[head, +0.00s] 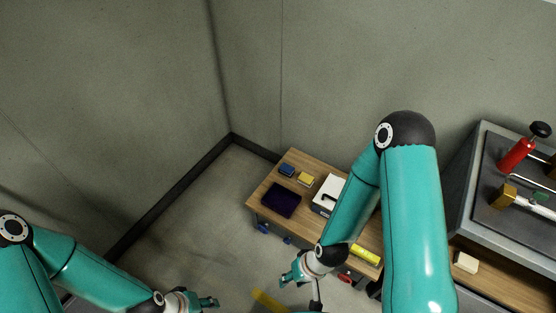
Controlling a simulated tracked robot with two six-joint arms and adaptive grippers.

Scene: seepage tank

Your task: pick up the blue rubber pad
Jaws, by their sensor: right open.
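A small blue block, which looks like the blue rubber pad (287,170), lies near the far left corner of a wooden table (262,187). My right gripper (291,278) is open and empty. In the picture it is below the table's front edge, well apart from the pad. My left gripper (210,302) is at the bottom edge, far from the table. Its fingers are small and partly cut off, so I cannot tell if they are open.
A yellow object (366,255) lies farther right. A grey bench (475,150) holds a red-handled fixture (517,155).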

